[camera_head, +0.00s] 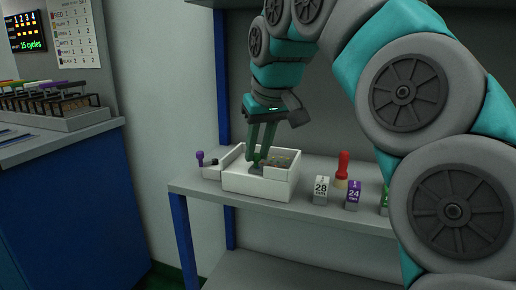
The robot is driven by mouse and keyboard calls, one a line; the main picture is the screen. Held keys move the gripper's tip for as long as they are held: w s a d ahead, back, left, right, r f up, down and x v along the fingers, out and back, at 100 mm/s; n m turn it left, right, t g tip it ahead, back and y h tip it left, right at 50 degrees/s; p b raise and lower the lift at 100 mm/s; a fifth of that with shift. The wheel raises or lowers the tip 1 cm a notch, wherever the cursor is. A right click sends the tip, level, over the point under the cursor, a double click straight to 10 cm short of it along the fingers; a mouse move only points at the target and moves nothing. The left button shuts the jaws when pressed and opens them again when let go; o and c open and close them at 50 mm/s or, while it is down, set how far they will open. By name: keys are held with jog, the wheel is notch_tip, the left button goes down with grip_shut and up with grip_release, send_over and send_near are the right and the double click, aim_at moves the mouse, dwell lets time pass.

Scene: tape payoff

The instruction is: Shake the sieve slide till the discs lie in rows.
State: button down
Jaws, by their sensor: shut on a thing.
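A white open box (258,187) stands on the grey shelf, with a low side piece at its left. Inside it is the sieve slide (257,168), mostly hidden by the box wall and the fingers. A brownish, speckled patch at the box's right inside (281,160) may be the discs; it is too small to tell whether they lie in rows. My gripper (259,158) points down into the box, its dark green fingers shut on a small part of the slide.
A purple-topped peg (200,158) stands left of the box. To the right are a red-handled tool (342,168), a white block marked 28 (320,190), a purple block marked 24 (353,195) and a partly hidden green block (385,200). A blue bench (65,200) is at left.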

dwell(0.8)
jog(key=shift+w+a+p, duration=0.2)
jog(key=shift+w+a, duration=0.05)
jog(key=shift+a, duration=0.4)
jog(key=shift+w+a+p, duration=0.2)
jog(key=shift+w+a, duration=0.05)
jog(key=shift+a, duration=0.4)
jog(key=c, duration=0.7)
grip_release()
jog(key=shift+p+v, duration=0.65)
jog(key=shift+v, duration=3.25)
